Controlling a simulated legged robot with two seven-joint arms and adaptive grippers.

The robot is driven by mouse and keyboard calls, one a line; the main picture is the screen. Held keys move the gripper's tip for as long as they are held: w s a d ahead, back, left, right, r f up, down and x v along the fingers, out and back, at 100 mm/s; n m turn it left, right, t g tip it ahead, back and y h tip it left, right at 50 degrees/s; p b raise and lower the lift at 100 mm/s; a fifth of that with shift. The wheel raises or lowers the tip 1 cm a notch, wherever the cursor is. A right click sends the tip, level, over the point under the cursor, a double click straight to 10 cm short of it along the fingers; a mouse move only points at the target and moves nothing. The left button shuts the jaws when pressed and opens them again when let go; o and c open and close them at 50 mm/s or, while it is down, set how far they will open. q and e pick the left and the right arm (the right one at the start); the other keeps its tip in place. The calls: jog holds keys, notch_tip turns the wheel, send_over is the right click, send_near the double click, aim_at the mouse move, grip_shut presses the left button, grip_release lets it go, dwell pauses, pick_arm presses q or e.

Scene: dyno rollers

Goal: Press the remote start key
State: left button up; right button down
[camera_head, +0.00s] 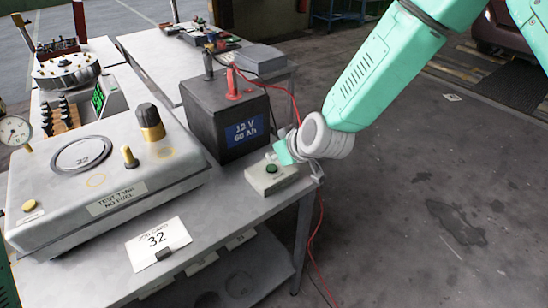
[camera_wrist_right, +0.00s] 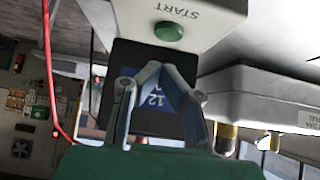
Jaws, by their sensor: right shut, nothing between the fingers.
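The remote start key is a small light-grey box (camera_head: 262,183) with a round green button (camera_head: 271,168) on top, at the front right corner of the grey bench. In the right wrist view the box (camera_wrist_right: 215,12) appears upside down, with the word START beside its green button (camera_wrist_right: 169,31). My right gripper (camera_wrist_right: 158,66) is shut and empty, its fingertips together just short of the button in that picture. In the head view the right gripper (camera_head: 281,152) is above and beside the box; contact with the button cannot be made out. My left gripper is not in view.
A black battery (camera_head: 225,115) marked 12 V stands close behind the box, with red and black leads. A red cable (camera_head: 317,240) hangs past the bench's edge. A grey test tank (camera_head: 105,175) and a card marked 32 (camera_head: 158,243) are left. Floor to the right is open.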

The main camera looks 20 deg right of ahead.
jog(key=v, duration=0.9)
jog(key=shift+s+r, duration=0.2)
jog(key=shift+r, duration=0.1)
jog(key=s+d+f+m+g+h+b, duration=0.1)
jog(key=s+d+f+g+b, duration=0.1)
jog(key=s+f, duration=0.7)
jog(key=s+d+f+m+g+h+b, duration=0.15)
jog(key=s+f, duration=0.35)
jog(key=f, duration=0.7)
jog(key=s+d+f+g+b, duration=0.1)
jog(key=s+d+f+g, duration=0.1)
jog(key=s+f, duration=0.3)
jog(key=s+d+f+g+b, duration=0.1)
jog(key=s+f, duration=0.4)
jog(key=s, duration=0.6)
jog(key=shift+s+d+f+m+g, duration=0.2)
jog(key=shift+d+m+g, duration=0.35)
jog(key=shift+d, duration=0.65)
jog(key=shift+w+h, duration=0.2)
jog(key=shift+h, duration=0.05)
